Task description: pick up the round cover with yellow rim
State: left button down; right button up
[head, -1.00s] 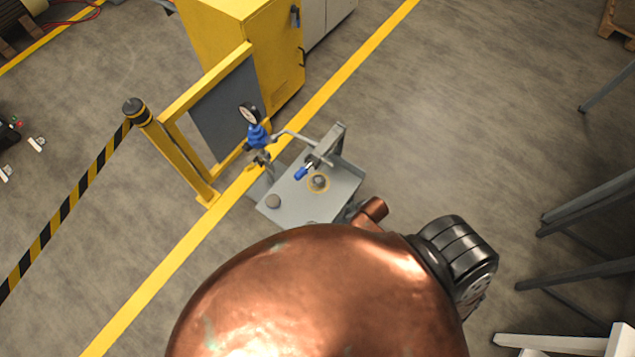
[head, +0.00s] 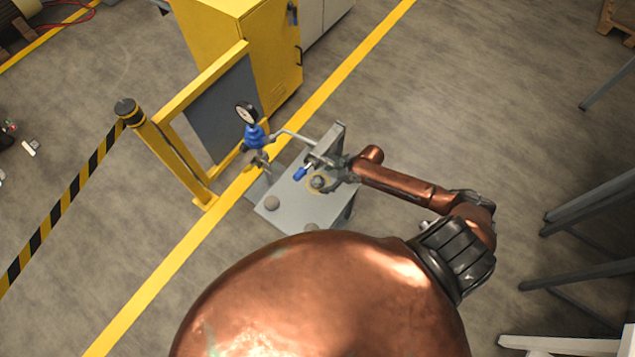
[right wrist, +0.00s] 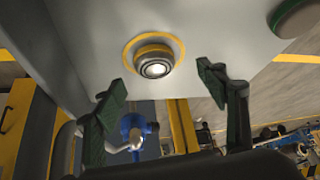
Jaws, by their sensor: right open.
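The round cover with yellow rim (head: 318,182) sits on the grey top of the small stand (head: 292,205), near its right side. In the right wrist view the cover (right wrist: 153,60) shows a dark body, a yellow band, a bright centre and a yellow ring around it on the plate. My right gripper (head: 335,170) is just beside the cover, at its upper right. In the right wrist view my right gripper (right wrist: 162,84) is open and empty, its two green fingertips apart and the cover seen between and beyond them. My left gripper is not in view.
A blue valve (head: 254,136) with a gauge (head: 246,113) and a blue-handled lever clamp (head: 301,173) stand close to the cover. Other round pieces (head: 272,202) sit on the stand.

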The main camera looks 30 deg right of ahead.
aim_at(319, 181)
jog(key=x, duration=0.2)
jog(key=b+x, duration=0.1)
jog(key=x, duration=0.2)
jog(key=shift+w+d+f, duration=0.15)
jog(key=shift+w, duration=0.2)
jog(key=c, duration=1.5)
jog(key=shift+o, duration=0.2)
